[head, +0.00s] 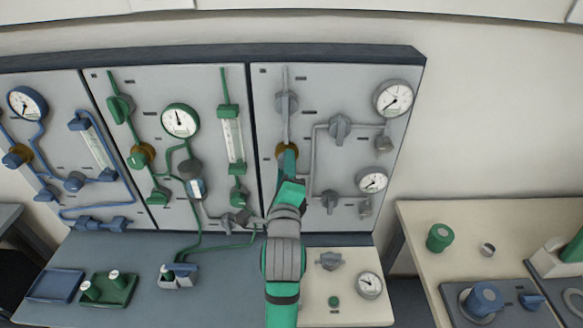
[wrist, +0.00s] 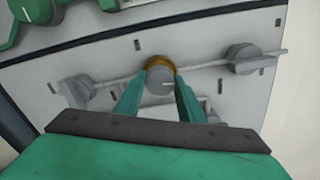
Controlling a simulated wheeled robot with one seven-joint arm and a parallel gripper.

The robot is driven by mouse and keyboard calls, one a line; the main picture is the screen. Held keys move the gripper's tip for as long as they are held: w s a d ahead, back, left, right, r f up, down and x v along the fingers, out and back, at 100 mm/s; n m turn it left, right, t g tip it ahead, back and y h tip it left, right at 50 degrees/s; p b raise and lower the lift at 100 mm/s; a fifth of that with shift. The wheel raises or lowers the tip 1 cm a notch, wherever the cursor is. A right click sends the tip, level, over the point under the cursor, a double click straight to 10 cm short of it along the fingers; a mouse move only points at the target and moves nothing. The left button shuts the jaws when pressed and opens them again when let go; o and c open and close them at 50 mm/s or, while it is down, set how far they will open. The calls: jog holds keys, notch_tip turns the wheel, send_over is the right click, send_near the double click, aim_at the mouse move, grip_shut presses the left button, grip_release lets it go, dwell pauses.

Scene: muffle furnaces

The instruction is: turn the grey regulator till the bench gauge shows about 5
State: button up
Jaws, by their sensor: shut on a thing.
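The grey regulator is a round grey knob with a brass collar (head: 281,151) on the right, grey-piped wall panel, mostly hidden behind my arm. In the wrist view its grey face (wrist: 160,81) shows a light index line, with the collar around it. My gripper (head: 288,164) is shut on this knob, one green finger on each side, as the wrist view also shows (wrist: 159,92). The bench gauge (head: 369,284) is a round white dial on the pale bench plate at lower right; its numbers are too small to read.
Two more gauges, the upper (head: 393,98) and the lower (head: 373,180), sit on the grey panel. Grey valves flank the regulator's pipe. A green-piped panel (head: 155,90) adjoins at left. A grey valve (head: 330,261) stands beside the bench gauge.

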jog(key=m, duration=0.7)
jog(key=shift+r, duration=0.1)
dwell(0.5)
jog(key=o, duration=1)
jog(key=shift+o, duration=0.2)
jog(key=shift+w, duration=0.1)
